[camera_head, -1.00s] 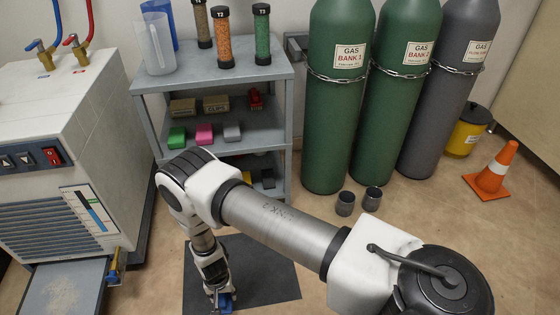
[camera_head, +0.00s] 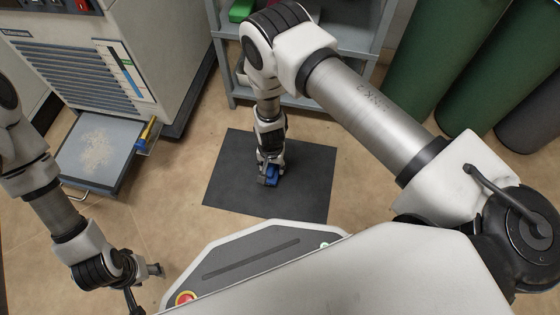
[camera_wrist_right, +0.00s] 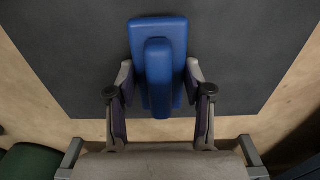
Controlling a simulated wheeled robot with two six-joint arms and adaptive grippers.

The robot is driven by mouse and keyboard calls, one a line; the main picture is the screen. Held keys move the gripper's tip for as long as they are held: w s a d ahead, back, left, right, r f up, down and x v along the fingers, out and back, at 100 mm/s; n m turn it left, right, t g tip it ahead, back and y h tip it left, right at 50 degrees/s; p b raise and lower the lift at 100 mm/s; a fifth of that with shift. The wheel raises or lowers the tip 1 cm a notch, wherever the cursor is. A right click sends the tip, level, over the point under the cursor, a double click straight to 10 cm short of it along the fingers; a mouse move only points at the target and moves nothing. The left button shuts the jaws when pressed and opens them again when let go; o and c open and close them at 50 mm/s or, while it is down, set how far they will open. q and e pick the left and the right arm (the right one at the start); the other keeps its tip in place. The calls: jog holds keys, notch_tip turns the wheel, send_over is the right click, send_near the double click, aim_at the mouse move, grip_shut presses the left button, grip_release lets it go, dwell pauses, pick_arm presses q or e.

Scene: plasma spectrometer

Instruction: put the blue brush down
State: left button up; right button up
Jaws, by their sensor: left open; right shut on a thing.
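The blue brush (camera_head: 271,177) is held in my right gripper (camera_head: 268,172), low over the dark mat (camera_head: 305,180) on the floor. In the right wrist view, the brush (camera_wrist_right: 158,35) shows a flat blue block with a raised blue grip, and the fingers of my right gripper (camera_wrist_right: 158,85) close on its two sides. The mat (camera_wrist_right: 250,60) lies behind it. I cannot tell whether the brush touches the mat. My left gripper (camera_head: 146,283) is open and empty at the lower left, apart from the mat.
A white machine (camera_head: 130,55) stands at the upper left, with a pulled-out tray (camera_head: 75,170) of pale powder. A yellow-and-blue item (camera_head: 147,132) is at its front corner. A grey shelf (camera_head: 345,40) stands behind the mat, with green gas cylinders (camera_head: 440,50) at right.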

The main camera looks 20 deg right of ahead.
aim_at(272, 165)
notch_tip(272, 165, down, 3)
jog(key=shift+a+r+b, duration=0.15)
jog(key=shift+r+b, duration=0.05)
jog(key=shift+b, duration=0.45)
jog(key=shift+f, duration=0.15)
jog(key=shift+r, duration=0.3)
jog(key=shift+c, duration=0.6)
jog(key=shift+f, duration=0.3)
jog(key=o, duration=1.2)
pick_arm(q)
jog(key=f, duration=0.2)
jog(key=shift+w+d+f, duration=0.25)
jog(key=shift+d+f, duration=0.15)
pick_arm(e)
jog(key=shift+r, duration=0.1)
notch_tip(272, 165, up, 12)
jog(key=p, duration=1.1)
jog(key=shift+r+p, duration=0.25)
jog(key=shift+p, duration=0.15)
pick_arm(q)
notch_tip(272, 165, up, 12)
jog(key=shift+s+f, duration=0.15)
jog(key=shift+s, duration=0.25)
